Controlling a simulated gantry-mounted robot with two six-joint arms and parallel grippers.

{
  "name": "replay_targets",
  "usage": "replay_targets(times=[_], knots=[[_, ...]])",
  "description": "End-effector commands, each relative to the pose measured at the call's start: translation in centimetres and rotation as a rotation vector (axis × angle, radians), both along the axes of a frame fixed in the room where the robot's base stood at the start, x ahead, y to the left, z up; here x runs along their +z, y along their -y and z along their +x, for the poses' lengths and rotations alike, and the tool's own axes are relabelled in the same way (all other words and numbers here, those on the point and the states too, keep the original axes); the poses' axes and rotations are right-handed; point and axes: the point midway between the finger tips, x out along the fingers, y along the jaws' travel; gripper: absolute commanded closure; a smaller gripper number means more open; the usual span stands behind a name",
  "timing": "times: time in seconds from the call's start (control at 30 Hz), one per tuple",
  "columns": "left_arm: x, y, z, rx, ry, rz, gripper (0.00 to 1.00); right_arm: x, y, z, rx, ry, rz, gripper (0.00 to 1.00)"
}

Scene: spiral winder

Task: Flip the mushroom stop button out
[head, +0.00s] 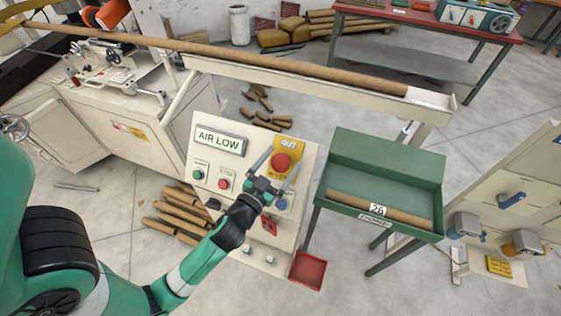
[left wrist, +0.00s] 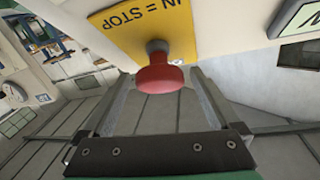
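The red mushroom stop button (head: 281,162) sits on a yellow plate (head: 290,145) on the upper right of the cream control panel (head: 239,130). In the left wrist view the button (left wrist: 160,77) shows from the side on its grey stem, with "IN = STOP" lettering on the plate (left wrist: 135,22) behind it. My left gripper (head: 282,164) is open in front of the panel, its fingers pointing up at the button. In the left wrist view my gripper's fingertips (left wrist: 162,72) lie on either side of the red head, with visible gaps. My right gripper is not in view.
A green tray (head: 388,151) stands close on the right, and a long brown tube (head: 260,55) runs behind.

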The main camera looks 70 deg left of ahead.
Motion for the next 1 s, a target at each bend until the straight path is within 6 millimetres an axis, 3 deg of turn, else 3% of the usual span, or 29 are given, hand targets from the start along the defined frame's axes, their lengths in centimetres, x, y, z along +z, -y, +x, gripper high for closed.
replay_targets(times=[0.27,0.6,0.8,1.0], knots=[[-0.3,0.7,-0.8,0.0,-0.002,-0.003,0.05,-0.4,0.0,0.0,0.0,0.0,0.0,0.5],[-0.7,5.7,-7.0,-0.008,-0.003,0.0,0.05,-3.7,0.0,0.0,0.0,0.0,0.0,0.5],[-0.3,7.0,-8.8,-0.004,-0.002,0.0,0.05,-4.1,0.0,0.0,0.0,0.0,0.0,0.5],[0.0,7.2,-9.2,0.001,0.001,-0.001,0.05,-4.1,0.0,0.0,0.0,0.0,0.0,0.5]])
